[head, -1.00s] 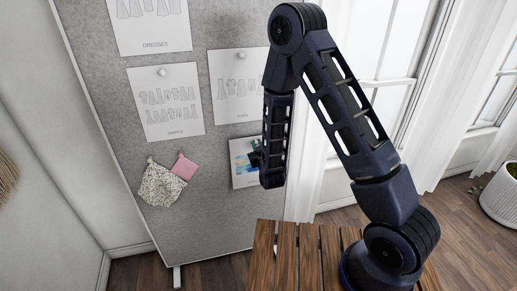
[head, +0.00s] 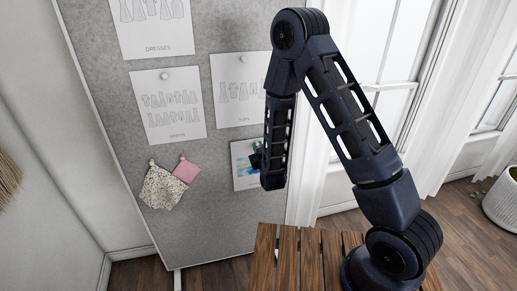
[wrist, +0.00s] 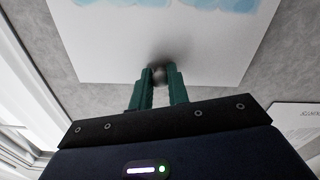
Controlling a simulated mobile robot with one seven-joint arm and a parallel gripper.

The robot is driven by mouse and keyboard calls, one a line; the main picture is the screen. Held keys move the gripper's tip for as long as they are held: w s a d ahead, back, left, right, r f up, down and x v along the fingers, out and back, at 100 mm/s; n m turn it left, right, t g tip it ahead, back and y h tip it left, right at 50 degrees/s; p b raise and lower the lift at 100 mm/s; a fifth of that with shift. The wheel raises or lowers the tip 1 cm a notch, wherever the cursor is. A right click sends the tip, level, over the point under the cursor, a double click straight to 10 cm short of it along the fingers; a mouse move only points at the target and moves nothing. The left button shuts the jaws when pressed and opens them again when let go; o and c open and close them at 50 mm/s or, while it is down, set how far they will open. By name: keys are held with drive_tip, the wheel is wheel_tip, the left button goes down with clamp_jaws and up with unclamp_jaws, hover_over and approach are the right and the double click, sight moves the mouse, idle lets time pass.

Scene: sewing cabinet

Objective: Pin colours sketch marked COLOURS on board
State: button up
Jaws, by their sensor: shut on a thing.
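The colours sketch (head: 243,179) is a white sheet with blue and yellow paint, flat against the grey board (head: 220,225), low and partly behind my arm. My gripper (head: 257,158) shows only as a dark patch at its upper part. In the wrist view the sketch (wrist: 105,58) fills the upper middle with blue paint at the top. My gripper's green fingers (wrist: 158,76) are shut on a small round grey pin (wrist: 157,71) in front of the sheet, near its lower edge in that picture. Whether the pin is through the sheet is hidden. The COLOURS marking is not readable.
Other sketches hang on the board by round pins: dresses (head: 155,32), a sheet of garments (head: 168,105) and a partly covered one (head: 230,100). Fabric swatches (head: 162,188) hang at left. A slatted wooden table (head: 290,255) stands below. Windows and a curtain (head: 340,170) are at right.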

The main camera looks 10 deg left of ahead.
drive_tip(key=shift+w+a, duration=0.15)
drive_tip(key=shift+w, duration=0.2)
idle(0.3)
drive_tip(key=o, duration=0.9)
